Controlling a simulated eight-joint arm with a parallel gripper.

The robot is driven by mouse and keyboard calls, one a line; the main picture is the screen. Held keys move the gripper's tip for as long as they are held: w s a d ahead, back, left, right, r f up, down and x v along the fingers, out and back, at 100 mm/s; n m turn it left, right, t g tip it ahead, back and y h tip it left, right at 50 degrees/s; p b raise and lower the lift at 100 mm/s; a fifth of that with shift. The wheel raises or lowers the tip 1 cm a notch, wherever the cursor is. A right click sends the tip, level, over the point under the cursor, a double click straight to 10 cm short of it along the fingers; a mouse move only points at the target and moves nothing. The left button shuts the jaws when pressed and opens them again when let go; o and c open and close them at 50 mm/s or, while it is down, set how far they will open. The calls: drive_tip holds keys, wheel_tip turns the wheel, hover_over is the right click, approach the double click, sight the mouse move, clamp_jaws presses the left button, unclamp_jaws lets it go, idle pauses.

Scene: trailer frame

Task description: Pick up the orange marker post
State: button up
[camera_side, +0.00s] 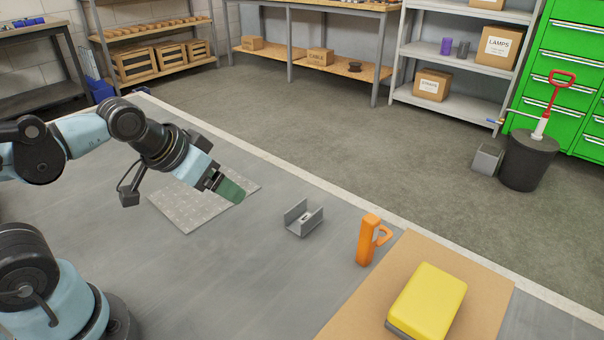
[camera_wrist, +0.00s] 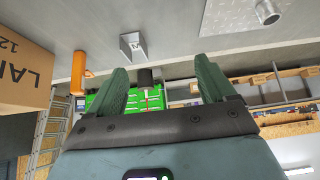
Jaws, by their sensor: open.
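The orange marker post (camera_side: 367,240) stands upright on the grey work surface, with a loop handle on its right side. It also shows in the wrist view (camera_wrist: 78,74), left of the fingers. My gripper (camera_side: 230,190) has green fingers and is held above the surface, to the left of the post and well apart from it. In the wrist view the two fingers (camera_wrist: 161,72) are spread with nothing held between them.
A grey U-shaped bracket (camera_side: 304,218) stands between my gripper and the post. A yellow block (camera_side: 429,297) lies on a brown sheet (camera_side: 480,264) right of the post. A tread plate (camera_side: 190,207) lies under my gripper. Shelves and a green cabinet (camera_side: 560,75) stand behind.

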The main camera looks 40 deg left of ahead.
idle(0.3)
drive_tip(key=c, duration=0.5)
drive_tip(key=shift+o, duration=0.2)
drive_tip(key=w+d+r+n+g+h, duration=0.2)
drive_tip(key=w+d+n+g+h, duration=0.2)
drive_tip(key=w+d+n+h, duration=0.35)
drive_tip(key=n+g+h, duration=0.6)
drive_tip(key=n, duration=0.2)
approach(376, 230)
drive_tip(key=x, duration=0.5)
drive_tip(key=shift+s+d+r, duration=0.15)
drive_tip(key=shift+d, duration=0.05)
drive_tip(key=shift+x, duration=2.55)
